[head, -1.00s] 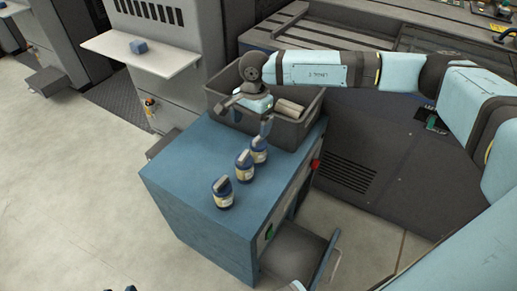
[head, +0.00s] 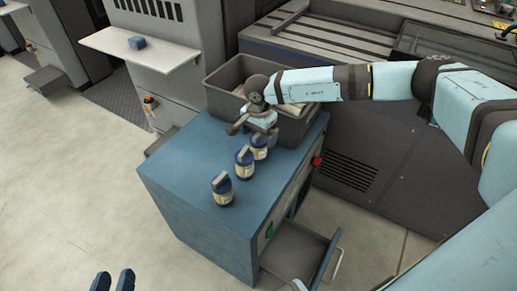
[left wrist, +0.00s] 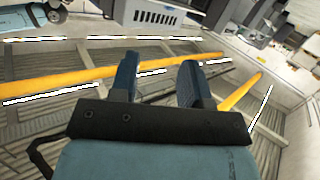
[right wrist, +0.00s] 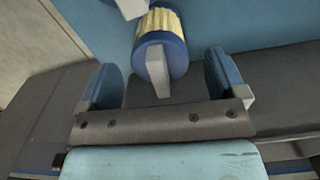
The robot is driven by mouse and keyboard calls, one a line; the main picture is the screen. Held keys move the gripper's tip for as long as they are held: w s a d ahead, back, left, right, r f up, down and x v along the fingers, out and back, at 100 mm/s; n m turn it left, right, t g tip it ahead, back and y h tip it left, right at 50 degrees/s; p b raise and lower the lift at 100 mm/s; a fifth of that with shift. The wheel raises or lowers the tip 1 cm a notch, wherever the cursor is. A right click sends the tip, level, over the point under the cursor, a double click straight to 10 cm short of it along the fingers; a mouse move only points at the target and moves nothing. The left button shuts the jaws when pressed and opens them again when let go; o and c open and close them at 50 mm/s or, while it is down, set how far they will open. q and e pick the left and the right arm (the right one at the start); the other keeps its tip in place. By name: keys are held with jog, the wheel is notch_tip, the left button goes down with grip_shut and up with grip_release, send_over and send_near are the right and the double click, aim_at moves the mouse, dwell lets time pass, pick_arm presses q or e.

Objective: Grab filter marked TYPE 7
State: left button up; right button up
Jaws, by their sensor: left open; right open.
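Three blue-capped filters with cream bands and grey top grips stand in a row on the blue cabinet (head: 180,185): a near one (head: 222,192), a middle one (head: 244,165) and a far one (head: 260,150). Their markings are too small to read. My right gripper (head: 254,132) is open and empty, just above and behind the far filter. In the right wrist view, a filter (right wrist: 165,28) shows ahead between the spread fingers, with another partly cut off at the top. My left gripper (head: 112,282) is open and empty at the bottom left, away from the cabinet.
A grey bin (head: 302,130) with pale items inside stands at the cabinet's back, close to my right gripper. An open drawer (head: 300,252) juts from the cabinet's side. A white shelf (head: 150,50) holds a small blue block (head: 137,43). The cabinet's front left is clear.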

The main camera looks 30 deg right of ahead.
notch_tip(320, 180, down, 3)
jog(key=shift+r, duration=0.1)
jog(key=c, duration=1.1)
pick_arm(q)
jog(key=shift+w+d+r+t+h, duration=0.1)
jog(key=shift+d+r+t+h, duration=0.1)
jog(key=shift+r, duration=0.3)
jog(key=shift+w+d+r+t+h, duration=0.1)
jog(key=shift+d+r+t, duration=0.1)
jog(key=shift+r, duration=0.25)
pick_arm(e)
jog(key=shift+o, duration=0.2)
jog(key=shift+r, duration=0.1)
